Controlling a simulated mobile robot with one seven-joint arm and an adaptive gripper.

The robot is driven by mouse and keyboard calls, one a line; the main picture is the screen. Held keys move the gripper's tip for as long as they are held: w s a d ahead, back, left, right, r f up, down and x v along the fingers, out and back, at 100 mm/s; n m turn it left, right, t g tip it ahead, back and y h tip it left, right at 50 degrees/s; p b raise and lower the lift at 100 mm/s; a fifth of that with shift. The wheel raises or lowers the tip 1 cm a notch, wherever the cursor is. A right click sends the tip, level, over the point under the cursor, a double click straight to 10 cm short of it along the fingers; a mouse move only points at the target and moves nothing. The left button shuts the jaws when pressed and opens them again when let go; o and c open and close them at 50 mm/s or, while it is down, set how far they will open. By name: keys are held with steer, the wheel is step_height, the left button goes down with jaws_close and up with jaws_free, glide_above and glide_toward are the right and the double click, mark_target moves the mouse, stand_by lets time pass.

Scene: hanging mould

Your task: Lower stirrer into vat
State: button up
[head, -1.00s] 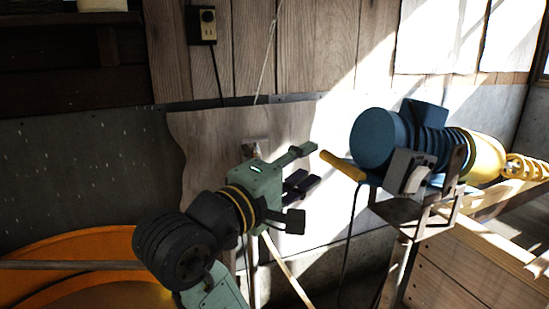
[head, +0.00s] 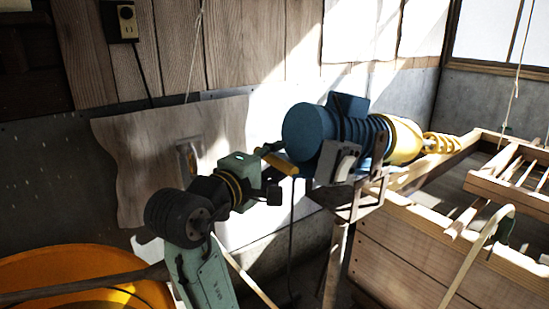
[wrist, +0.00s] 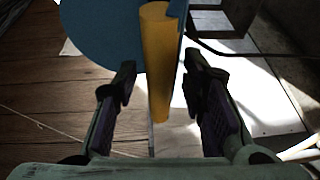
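The stirrer (head: 320,135) is a blue motor body with a yellow collar and a yellow spiral end (head: 440,143), tilted nearly level on a metal stand above the vat's near-left corner. Its yellow handle (head: 285,165) sticks out to the left. The wooden vat (head: 400,250) stands at the right. My gripper (head: 270,170) is at the handle. In the wrist view my gripper (wrist: 162,90) is open, with its two dark fingers on either side of the yellow handle (wrist: 158,70). Gaps show on both sides, so neither finger visibly touches it.
A wooden slatted frame (head: 520,190) rests over the vat, with a curved pale rod (head: 475,255) in front. A hanging cord (head: 518,60) is at the right. An orange tub (head: 80,270) with a wooden pole across it stands at lower left. A board leans on the wall.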

steer(key=shift+c, duration=0.2)
jaws_close()
stand_by(0.3)
stand_by(0.3)
